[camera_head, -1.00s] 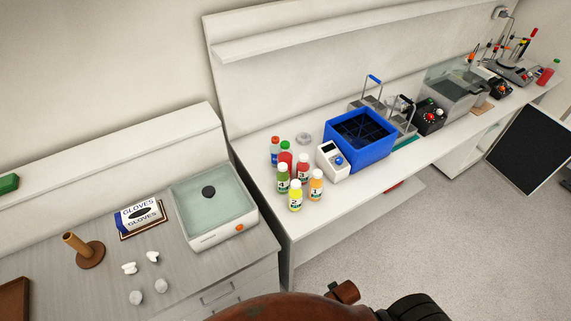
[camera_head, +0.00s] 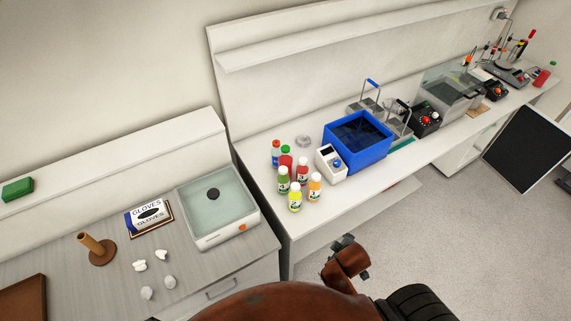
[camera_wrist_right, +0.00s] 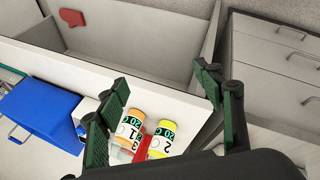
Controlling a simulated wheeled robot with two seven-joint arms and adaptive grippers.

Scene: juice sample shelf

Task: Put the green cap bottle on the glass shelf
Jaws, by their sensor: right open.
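In the head view a red bottle with a green cap (camera_head: 285,156) stands upright in a cluster of several bottles near the left end of the white bench. Other bottles partly hide its lower part. I cannot pick out a shelf that is clearly glass; a long pale shelf (camera_head: 330,42) runs along the wall above the bench. My right gripper (camera_wrist_right: 163,82) is open and empty in the wrist view, with its fingers apart near an orange bottle (camera_wrist_right: 130,124) and a yellow bottle (camera_wrist_right: 161,138). It touches neither, as far as I can see. My left gripper is not in view.
A small white device (camera_head: 331,164) and a blue bath (camera_head: 369,152) stand right of the bottles. A glass-topped box (camera_head: 208,184) and a glove box (camera_head: 146,214) are on the left counter. The bench's front edge (camera_head: 345,208) is clear.

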